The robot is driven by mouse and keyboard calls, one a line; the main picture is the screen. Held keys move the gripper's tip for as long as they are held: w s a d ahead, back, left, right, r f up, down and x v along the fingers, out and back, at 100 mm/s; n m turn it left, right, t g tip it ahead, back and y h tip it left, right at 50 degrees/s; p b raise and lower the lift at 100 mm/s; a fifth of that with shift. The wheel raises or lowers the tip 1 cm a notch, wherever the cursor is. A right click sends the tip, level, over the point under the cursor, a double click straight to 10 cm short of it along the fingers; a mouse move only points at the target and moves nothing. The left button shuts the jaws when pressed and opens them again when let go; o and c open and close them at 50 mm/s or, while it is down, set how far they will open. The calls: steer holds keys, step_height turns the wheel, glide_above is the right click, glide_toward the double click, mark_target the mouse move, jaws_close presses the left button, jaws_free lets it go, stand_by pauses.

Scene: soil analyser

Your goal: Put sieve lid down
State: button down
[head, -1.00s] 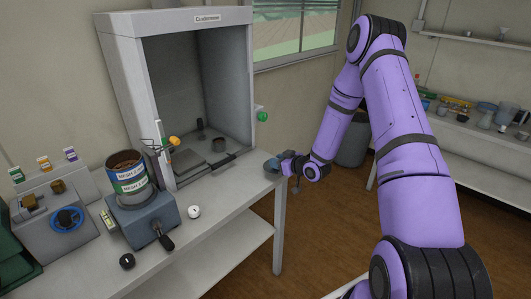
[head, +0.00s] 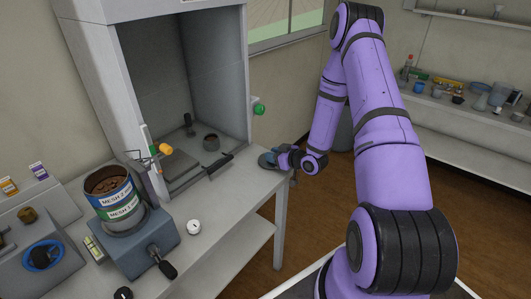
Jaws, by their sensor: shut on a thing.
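The sieve lid (head: 267,160) is a small blue-grey disc at the right end of the grey bench. My gripper (head: 277,157) is shut on its edge from the right. The lid is at or just above the bench top near its right edge; I cannot tell if it touches. The sieve stack (head: 112,196), with bands marked MESH, stands on the blue-grey shaker (head: 141,240) at the left. Its top is open and shows brown soil inside.
A white dial (head: 193,227) lies on the bench right of the shaker. The bench front between the dial and the lid is clear.

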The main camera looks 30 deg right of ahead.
steer(key=shift+s+d+f, duration=0.1)
steer(key=shift+f, duration=0.15)
steer(key=shift+f, duration=0.15)
steer(key=c, duration=0.8)
jaws_free()
